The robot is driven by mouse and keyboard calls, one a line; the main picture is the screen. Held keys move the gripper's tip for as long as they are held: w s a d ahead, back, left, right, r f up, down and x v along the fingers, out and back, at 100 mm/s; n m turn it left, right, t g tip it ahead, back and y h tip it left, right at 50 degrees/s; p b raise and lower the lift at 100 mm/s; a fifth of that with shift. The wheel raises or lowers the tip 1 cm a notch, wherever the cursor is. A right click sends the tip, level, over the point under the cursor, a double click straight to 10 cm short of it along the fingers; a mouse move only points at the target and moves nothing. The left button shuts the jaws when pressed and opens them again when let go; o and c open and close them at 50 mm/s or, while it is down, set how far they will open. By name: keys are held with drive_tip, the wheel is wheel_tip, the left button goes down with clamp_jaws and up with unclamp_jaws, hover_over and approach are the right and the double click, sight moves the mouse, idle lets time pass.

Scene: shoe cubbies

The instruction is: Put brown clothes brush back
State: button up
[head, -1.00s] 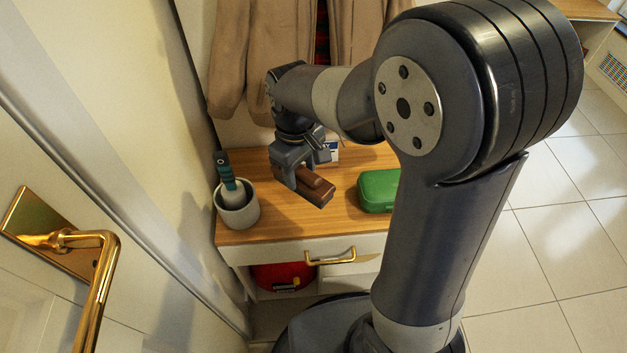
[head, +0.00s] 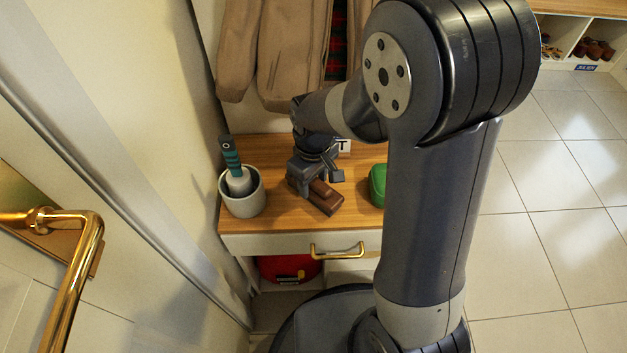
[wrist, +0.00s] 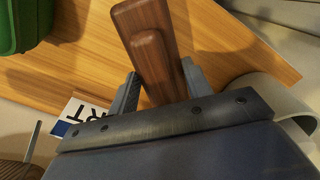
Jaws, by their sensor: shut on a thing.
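The brown clothes brush (head: 328,200) is a wooden block with a raised handle, low over or on the wooden top of the bench (head: 285,222). My gripper (head: 312,188) is shut on it from above. In the wrist view the brush (wrist: 152,50) points away between the two fingers of my gripper (wrist: 160,88). I cannot tell whether its underside touches the bench top. A white card with black letters (wrist: 85,112) lies behind my gripper; in the head view my arm hides most of it.
A pale grey pot (head: 243,201) holding a teal-and-black-handled item (head: 231,158) stands left on the bench. A green case (head: 378,185) is right of the brush, partly hidden by my arm. Beige coats (head: 285,55) hang behind. A drawer with a brass handle (head: 338,251) is below.

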drive_tip(key=o, duration=0.9)
drive_tip(key=shift+r, duration=0.1)
wheel_tip(320, 180, up, 12)
drive_tip(key=p, duration=0.3)
